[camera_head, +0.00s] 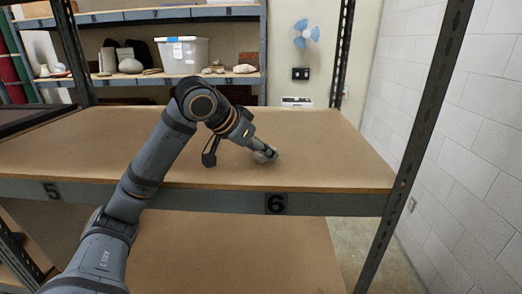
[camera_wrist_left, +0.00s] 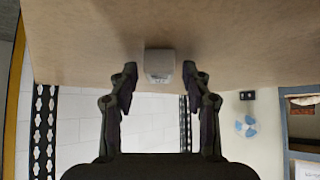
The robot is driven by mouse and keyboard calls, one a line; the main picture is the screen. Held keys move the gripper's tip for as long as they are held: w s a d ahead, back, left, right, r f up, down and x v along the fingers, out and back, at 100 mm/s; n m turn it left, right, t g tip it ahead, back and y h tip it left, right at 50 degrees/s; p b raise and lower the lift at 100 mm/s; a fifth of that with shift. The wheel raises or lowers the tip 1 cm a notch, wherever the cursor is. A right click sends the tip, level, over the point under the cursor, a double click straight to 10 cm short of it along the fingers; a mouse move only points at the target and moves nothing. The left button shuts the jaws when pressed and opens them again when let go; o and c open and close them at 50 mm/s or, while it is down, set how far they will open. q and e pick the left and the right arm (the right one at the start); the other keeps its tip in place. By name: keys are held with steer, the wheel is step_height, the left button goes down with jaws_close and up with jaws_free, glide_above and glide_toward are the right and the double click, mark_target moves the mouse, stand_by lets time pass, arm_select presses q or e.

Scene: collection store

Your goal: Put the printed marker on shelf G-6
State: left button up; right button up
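A small pale, greyish-white block, apparently the printed marker (camera_wrist_left: 160,63), rests on the brown shelf board (camera_head: 330,150) above the label 6 (camera_head: 276,203). In the head view the marker (camera_head: 271,155) is small and partly hidden by the fingers. My left gripper (camera_head: 262,151) reaches in from the left, low over the board at the marker. In the left wrist view the fingers of this gripper (camera_wrist_left: 160,73) are apart, one on each side of the marker, with a gap on both sides. My right gripper is not in view.
A label 5 (camera_head: 51,191) marks the left part of the same shelf edge. A metal upright (camera_head: 425,120) and a white block wall (camera_head: 470,150) bound the right side. The board around the gripper is clear. A rack with a white bin (camera_head: 183,54) stands behind.

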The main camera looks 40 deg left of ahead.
arm_select(q)
steer(key=shift+r, duration=0.1)
steer(key=b+v, duration=0.1)
steer(key=v, duration=1.1)
